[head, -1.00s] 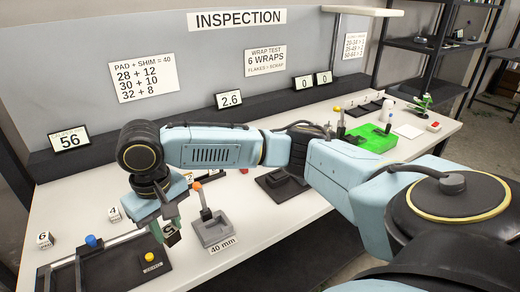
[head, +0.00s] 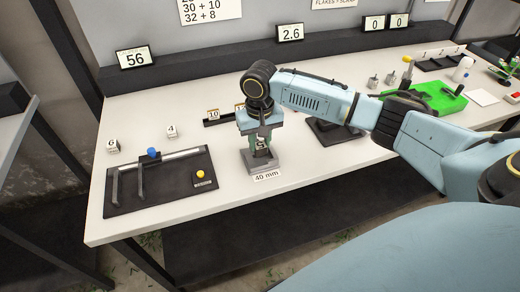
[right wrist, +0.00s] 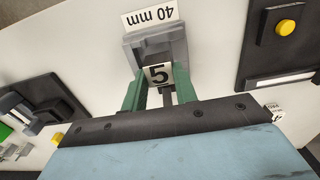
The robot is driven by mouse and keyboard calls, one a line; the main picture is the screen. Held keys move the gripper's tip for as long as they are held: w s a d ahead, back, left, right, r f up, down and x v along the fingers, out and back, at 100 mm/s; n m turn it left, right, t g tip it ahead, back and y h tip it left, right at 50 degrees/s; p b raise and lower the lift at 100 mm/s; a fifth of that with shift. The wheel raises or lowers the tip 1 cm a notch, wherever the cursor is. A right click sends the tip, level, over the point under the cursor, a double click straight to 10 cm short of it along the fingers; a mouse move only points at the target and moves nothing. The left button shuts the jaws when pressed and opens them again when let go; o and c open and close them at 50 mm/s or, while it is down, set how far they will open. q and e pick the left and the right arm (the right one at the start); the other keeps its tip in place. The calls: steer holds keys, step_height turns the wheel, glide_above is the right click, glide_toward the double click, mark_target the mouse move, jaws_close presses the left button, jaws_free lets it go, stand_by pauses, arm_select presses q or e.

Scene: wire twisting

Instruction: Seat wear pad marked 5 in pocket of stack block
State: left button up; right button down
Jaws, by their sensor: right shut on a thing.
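My right gripper (head: 261,144) is shut on the wear pad marked 5 (right wrist: 159,74), held between its green fingers. The pad's number faces the camera in the right wrist view, where the fingers (right wrist: 158,90) also show. The grey stack block (head: 262,165) stands on the table behind a "40 mm" label. It shows in the right wrist view too (right wrist: 174,38). The pad and fingertips are over the block; its pocket is mostly hidden, and I cannot tell whether the pad touches it. My left gripper is not in view.
A black fixture (head: 160,198) with a blue knob and yellow button lies left of the block. Blocks marked 6 (head: 112,146) and 4 (head: 171,131) stand behind it. A dark holder (head: 330,132) is to the right, a green mat (head: 440,97) further right. The table's front edge is close.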

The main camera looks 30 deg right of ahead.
mark_target(260, 145)
step_height(260, 145, down, 3)
steer(key=shift+f, duration=0.15)
steer(key=shift+f, duration=0.15)
steer(key=shift+s+f, duration=0.2)
steer(key=shift+f, duration=0.05)
steer(key=c, duration=1.5)
jaws_free()
steer(key=shift+f, duration=0.1)
steer(key=shift+o, duration=0.7)
steer(key=shift+s+a+f, duration=0.1)
steer(key=shift+s+f, duration=0.05)
steer(key=shift+r, duration=0.4)
steer(key=r, duration=0.8)
steer(key=r+p, duration=0.1)
steer(key=r, duration=0.3)
steer(key=shift+w+r, duration=0.3)
